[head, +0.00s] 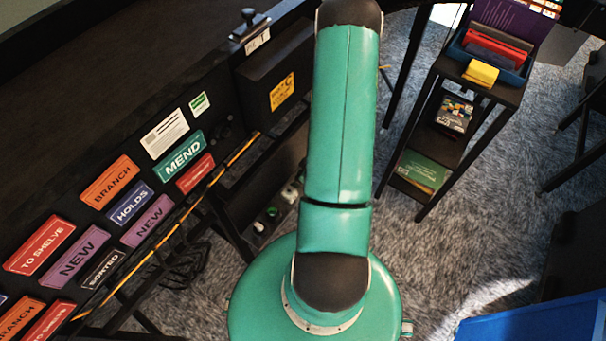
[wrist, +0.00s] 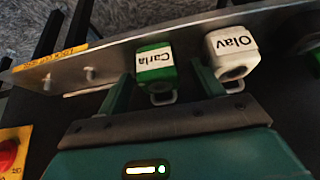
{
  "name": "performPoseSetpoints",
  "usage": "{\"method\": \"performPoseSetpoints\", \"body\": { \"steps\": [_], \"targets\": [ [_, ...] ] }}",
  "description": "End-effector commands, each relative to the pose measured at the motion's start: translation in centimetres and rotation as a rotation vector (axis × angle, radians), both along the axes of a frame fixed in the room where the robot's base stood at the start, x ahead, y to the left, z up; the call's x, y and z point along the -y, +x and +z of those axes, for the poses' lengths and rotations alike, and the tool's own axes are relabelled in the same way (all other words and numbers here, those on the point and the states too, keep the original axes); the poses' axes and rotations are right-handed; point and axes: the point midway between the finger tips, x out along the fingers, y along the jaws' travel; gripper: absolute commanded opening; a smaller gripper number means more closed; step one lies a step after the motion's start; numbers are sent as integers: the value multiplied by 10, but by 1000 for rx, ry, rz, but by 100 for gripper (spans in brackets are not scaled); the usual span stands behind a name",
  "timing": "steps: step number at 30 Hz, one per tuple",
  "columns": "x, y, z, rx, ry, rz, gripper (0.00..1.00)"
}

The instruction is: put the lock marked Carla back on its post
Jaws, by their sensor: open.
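The green lock with a white label reading Carla (wrist: 155,68) is at the metal rail (wrist: 115,53) in the wrist view, its label upside down. A metal shackle loop shows at its lower edge. My gripper (wrist: 160,76) is open, with one finger on each side of the Carla lock. I cannot tell whether either finger touches it. Two short bare posts, a nearer one (wrist: 90,73) and a farther one (wrist: 47,83), stick out of the rail to the left. I cannot tell what the lock hangs on. My gripper is hidden in the head view.
A white lock marked Olav (wrist: 231,52) is close to the right finger. A red button on a yellow plate (wrist: 11,152) is at lower left. In the head view, a dark sorter panel with coloured signs (head: 108,182) lines the left, and a small shelf stand (head: 505,92) is at right.

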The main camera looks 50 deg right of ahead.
Motion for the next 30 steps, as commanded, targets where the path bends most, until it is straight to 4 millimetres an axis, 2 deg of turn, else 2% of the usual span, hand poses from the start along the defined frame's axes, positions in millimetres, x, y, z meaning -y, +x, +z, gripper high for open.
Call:
{"method": "performPoseSetpoints", "body": {
  "steps": [4,8,24,30],
  "targets": [
    [1,-2,4,0,-1,0,67],
    [2,-8,16,1,-2,-1,67],
    [6,-54,95,1,-4,-2,67],
    [7,-65,115,1,-2,-1,67]
  ]
}}
